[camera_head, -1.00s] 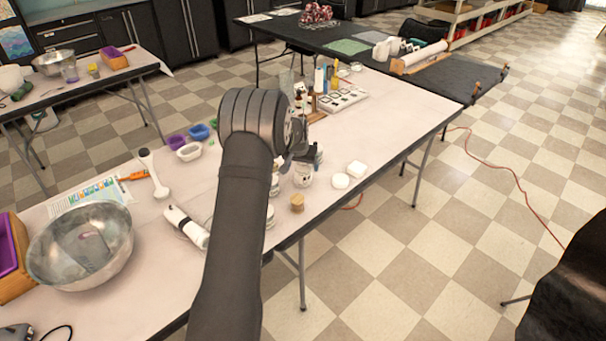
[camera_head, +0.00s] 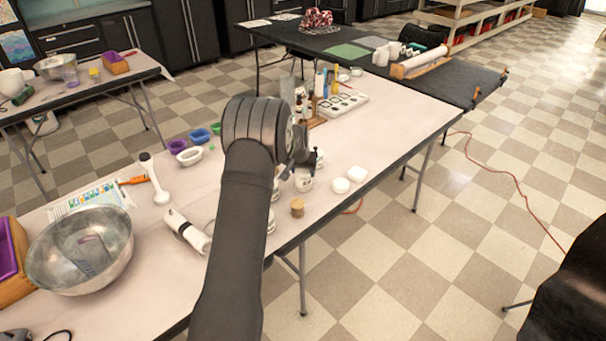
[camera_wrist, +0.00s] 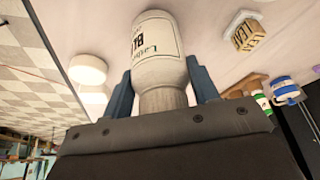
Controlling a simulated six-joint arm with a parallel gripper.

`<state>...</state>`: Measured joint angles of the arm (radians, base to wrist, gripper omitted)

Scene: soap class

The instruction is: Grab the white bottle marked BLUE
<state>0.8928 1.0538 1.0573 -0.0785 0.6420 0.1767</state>
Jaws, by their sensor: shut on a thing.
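The white bottle (camera_wrist: 158,52) shows large and upside down in the wrist view. Its label is partly readable, with letters beginning "BL". In the head view the white bottle (camera_head: 303,183) is near the table's right edge, just below my gripper. My gripper (camera_wrist: 162,92) is shut on the bottle's narrow cap end, one dark blue finger on each side. In the head view my gripper (camera_head: 308,162) is partly hidden by my own arm. I cannot tell whether the bottle's base touches the table.
Several bottles (camera_head: 325,82) and a white tray (camera_head: 343,103) stand behind. A metal bowl (camera_head: 80,250) sits at left. The table's right edge is close.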

